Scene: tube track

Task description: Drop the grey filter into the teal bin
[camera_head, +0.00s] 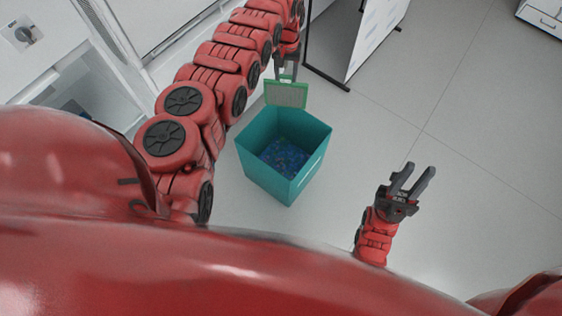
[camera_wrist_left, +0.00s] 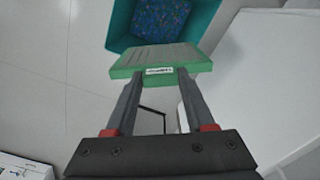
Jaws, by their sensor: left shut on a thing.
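The filter (camera_head: 286,94) is a flat panel with a grey face and a green frame. My left gripper (camera_head: 286,76) is shut on one edge of it. In the left wrist view the filter (camera_wrist_left: 160,60) sits between the fingertips of my left gripper (camera_wrist_left: 157,80), with a small white label on its green edge. The teal bin (camera_head: 262,178) stands open on the floor with blue material at its bottom. In the head view the filter overlaps the bin's far rim. My right gripper (camera_head: 411,183) is open and empty, to the right of the bin.
A white panel on a dark frame (camera_head: 372,35) stands behind and right of the bin. White cabinets (camera_head: 40,40) are at the left. A drawer unit (camera_head: 541,15) is at the far right corner. The grey floor right of the bin is clear.

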